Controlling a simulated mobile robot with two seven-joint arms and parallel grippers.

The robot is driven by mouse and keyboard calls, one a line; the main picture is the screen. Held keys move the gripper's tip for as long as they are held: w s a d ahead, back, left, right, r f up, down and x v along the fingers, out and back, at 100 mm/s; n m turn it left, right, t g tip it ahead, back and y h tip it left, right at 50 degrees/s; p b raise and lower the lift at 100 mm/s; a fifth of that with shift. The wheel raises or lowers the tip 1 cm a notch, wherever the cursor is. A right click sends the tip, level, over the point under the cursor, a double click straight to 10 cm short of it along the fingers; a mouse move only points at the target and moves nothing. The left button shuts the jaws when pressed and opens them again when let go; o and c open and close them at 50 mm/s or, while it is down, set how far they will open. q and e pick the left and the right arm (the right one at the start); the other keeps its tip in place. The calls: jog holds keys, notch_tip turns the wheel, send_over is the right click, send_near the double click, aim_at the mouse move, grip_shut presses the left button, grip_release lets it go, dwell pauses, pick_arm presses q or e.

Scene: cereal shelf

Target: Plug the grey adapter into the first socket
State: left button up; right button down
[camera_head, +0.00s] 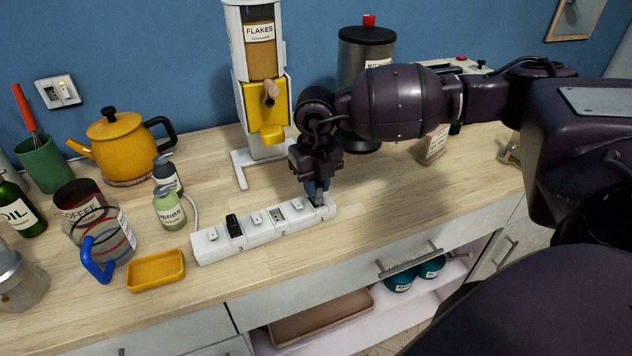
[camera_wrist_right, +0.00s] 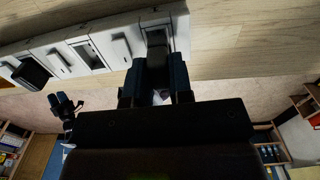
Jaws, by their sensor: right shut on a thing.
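The white power strip (camera_head: 262,234) lies on the wooden counter, its sockets numbered 1 to 3 from right to left. My right gripper (camera_head: 318,190) points down over its right end, at socket 1. It is shut on the grey adapter (camera_wrist_right: 156,52), which shows between the fingers (camera_wrist_right: 156,84) in the right wrist view. The adapter is over or in the end socket opening; how deep it sits is hidden. A black plug (camera_head: 234,226) stands in the strip near socket 3. My left gripper (camera_wrist_right: 66,104) shows small in the right wrist view, its jaws unclear.
A flakes dispenser (camera_head: 259,90) stands behind the strip. A drawer handle (camera_head: 410,262) juts from the front below.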

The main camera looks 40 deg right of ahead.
jog(key=shift+f, duration=0.6)
dwell(0.7)
jog(key=shift+f+b, duration=0.4)
jog(key=shift+f, duration=0.1)
jog(key=c, duration=0.9)
grip_release()
jog(key=shift+c, duration=0.2)
